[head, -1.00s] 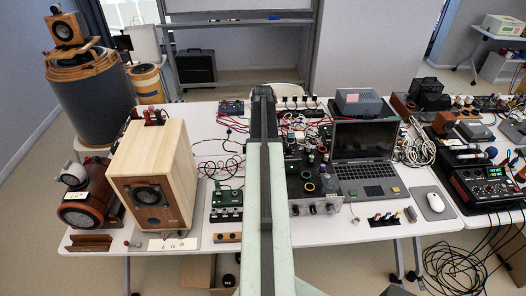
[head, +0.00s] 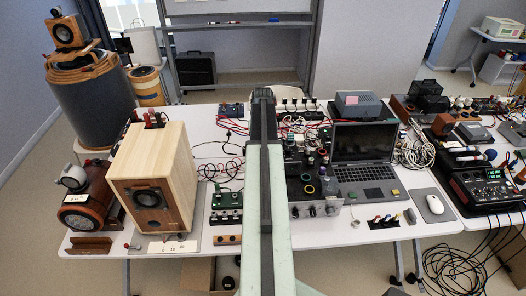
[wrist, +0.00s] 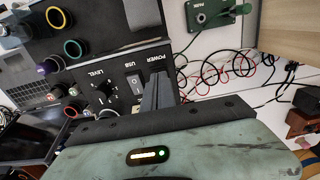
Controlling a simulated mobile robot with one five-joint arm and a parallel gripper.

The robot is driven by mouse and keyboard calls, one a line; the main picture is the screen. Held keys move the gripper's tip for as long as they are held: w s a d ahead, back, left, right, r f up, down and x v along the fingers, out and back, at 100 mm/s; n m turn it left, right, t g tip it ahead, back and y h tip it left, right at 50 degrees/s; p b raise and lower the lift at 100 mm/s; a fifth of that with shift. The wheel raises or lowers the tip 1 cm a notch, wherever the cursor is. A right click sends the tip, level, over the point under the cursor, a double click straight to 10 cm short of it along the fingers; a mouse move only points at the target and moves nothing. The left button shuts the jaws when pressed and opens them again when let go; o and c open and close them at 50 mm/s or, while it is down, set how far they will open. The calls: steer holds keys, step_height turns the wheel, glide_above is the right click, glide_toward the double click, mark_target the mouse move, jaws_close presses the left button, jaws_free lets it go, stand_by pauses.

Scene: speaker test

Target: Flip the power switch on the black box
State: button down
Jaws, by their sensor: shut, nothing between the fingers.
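The black box (head: 312,186) stands mid-table in the head view, partly hidden by my own arm. In the wrist view its black panel (wrist: 118,72) carries the labels LEVEL, USB and POWER. A black knob (wrist: 104,92) sits by LEVEL and a small light-edged rocker-like part (wrist: 135,84) by USB. My gripper (wrist: 158,77) is shut and empty, its fingers at the panel just below the word POWER. They cover that spot, so I cannot tell whether they touch the switch or which way it is set. In the head view my gripper's tip is hidden behind the arm.
A laptop (head: 365,180) stands right of the box, and a green circuit unit (head: 227,200) left of it, also seen in the wrist view (wrist: 218,14). A wooden speaker (head: 152,180) stands further left. Red and black cables (wrist: 225,65) lie near my gripper.

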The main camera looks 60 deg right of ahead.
step_height(320, 180, up, 6)
steer(key=p, duration=0.4)
steer(key=shift+f+p, duration=0.2)
steer(key=shift+p, duration=0.2)
